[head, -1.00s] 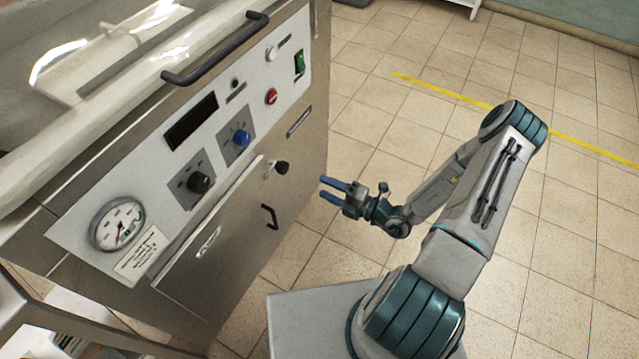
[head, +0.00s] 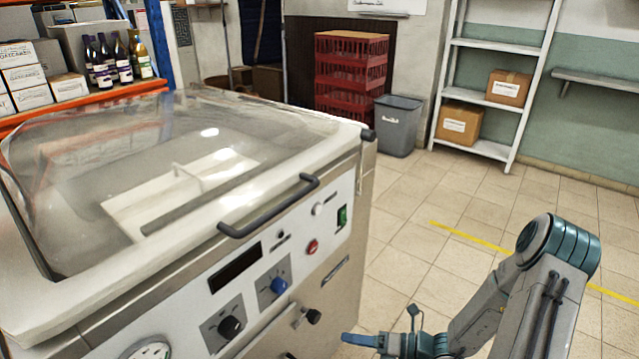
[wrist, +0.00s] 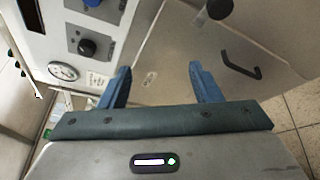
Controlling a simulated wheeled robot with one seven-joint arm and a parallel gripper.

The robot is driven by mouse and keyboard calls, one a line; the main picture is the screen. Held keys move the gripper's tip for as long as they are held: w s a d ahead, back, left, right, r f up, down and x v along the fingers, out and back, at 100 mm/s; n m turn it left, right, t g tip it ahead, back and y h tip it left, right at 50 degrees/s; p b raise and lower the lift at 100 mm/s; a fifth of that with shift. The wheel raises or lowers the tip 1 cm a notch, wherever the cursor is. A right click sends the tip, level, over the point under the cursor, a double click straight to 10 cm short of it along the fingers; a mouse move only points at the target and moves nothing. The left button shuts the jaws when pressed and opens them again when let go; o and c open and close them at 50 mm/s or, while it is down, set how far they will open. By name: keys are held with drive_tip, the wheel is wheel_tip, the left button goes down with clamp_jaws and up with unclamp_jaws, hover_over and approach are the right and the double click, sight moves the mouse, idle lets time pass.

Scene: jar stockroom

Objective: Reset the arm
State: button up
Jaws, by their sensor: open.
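My gripper (wrist: 158,85) is open and empty in the wrist view, its two blue fingers apart in front of the metal machine's lower panel (wrist: 180,65). In the head view, one blue finger of my gripper (head: 360,340) shows at the bottom edge, to the right of the machine's front. My arm is bent, with its elbow at the lower right. The fingers touch nothing that I can see.
The machine (head: 230,310) has a closed clear lid (head: 120,180), a dark handle (head: 268,207) and knobs. A grey bin (head: 398,125), red crates (head: 350,70) and a shelf with boxes (head: 460,124) stand at the back. Tiled floor (head: 420,250) lies free to the right.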

drive_tip(key=s+d+r+n+h+p, duration=0.2)
drive_tip(key=s+r+n+h, duration=0.2)
drive_tip(key=r+n, duration=0.7)
drive_tip(key=s+d+r+n+g+h+p, duration=0.1)
drive_tip(key=s+r+n+h, duration=0.4)
drive_tip(key=r+n, duration=0.6)
drive_tip(key=s+d+r+n+h+p, duration=0.3)
drive_tip(key=s+r+n+h+p, duration=0.1)
drive_tip(key=r+n, duration=0.7)
drive_tip(key=shift+s+r+g+h+p, duration=0.35)
drive_tip(key=shift+h+p, duration=0.35)
drive_tip(key=shift+h, duration=0.7)
drive_tip(key=shift+w, duration=0.1)
drive_tip(key=shift+c, duration=0.4)
